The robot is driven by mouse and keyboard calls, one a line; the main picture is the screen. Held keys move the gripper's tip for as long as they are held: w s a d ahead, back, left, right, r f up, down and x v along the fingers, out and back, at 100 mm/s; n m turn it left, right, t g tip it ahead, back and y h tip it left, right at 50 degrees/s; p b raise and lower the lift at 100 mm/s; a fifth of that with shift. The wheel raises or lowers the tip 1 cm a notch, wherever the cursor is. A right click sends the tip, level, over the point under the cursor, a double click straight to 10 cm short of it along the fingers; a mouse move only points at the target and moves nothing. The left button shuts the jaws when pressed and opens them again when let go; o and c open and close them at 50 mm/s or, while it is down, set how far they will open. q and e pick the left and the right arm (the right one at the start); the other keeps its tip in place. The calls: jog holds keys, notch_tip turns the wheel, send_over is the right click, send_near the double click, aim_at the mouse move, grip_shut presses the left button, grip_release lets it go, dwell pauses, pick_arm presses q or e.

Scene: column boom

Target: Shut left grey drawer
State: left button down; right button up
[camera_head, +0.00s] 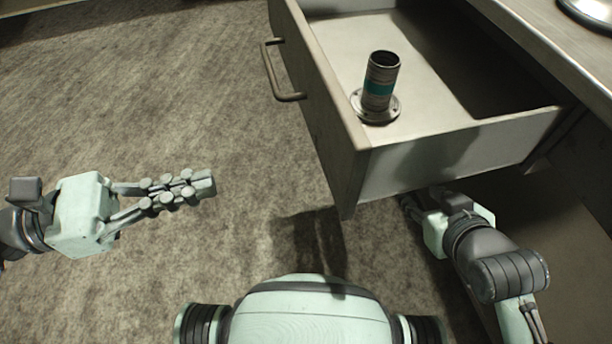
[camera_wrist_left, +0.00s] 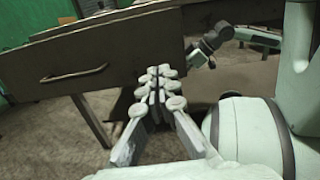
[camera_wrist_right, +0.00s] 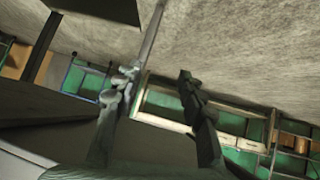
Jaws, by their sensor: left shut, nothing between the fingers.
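The grey drawer (camera_head: 340,120) stands open in the head view, pulled out from the cabinet at the right. Its bar handle (camera_head: 272,72) is on the front panel, and the handle also shows in the left wrist view (camera_wrist_left: 74,74). My left gripper (camera_head: 200,184) is shut and empty, to the left of the drawer front and apart from it. In the left wrist view its fingers (camera_wrist_left: 160,72) point toward the drawer front. My right gripper (camera_head: 412,200) is by the drawer's near side, partly hidden beneath it. In the right wrist view its fingers (camera_wrist_right: 155,85) are spread apart with nothing between them.
A metal flanged tube with a teal band (camera_head: 380,88) stands upright inside the drawer. The cabinet top (camera_head: 570,40) carries a shiny round object at the upper right. Carpeted floor (camera_head: 150,90) left of the drawer is clear.

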pick_arm(q)
jog(key=p, duration=0.1)
send_near(337, 162)
jog(key=shift+m+g, duration=0.3)
jog(key=p+x, duration=0.1)
jog(key=x, duration=0.4)
jog(key=shift+w+d+r+p, duration=0.15)
jog(key=shift+w+d+p, duration=0.1)
jog(key=shift+d+p, duration=0.1)
jog(key=shift+w+d, duration=0.15)
jog(key=shift+d, duration=0.4)
pick_arm(e)
jog(key=s+d+f+g+h, duration=0.1)
jog(key=s+d+f+g, duration=0.1)
jog(key=s+d+g, duration=0.1)
jog(key=s+d+f+m+g+h, duration=0.1)
jog(key=s+d+f+g, duration=0.2)
jog(key=s+d, duration=0.2)
jog(key=shift+s+d+g+h, duration=0.3)
jog(key=shift+s+d+h, duration=0.1)
jog(key=shift+s, duration=0.85)
pick_arm(q)
jog(key=shift+w, duration=0.1)
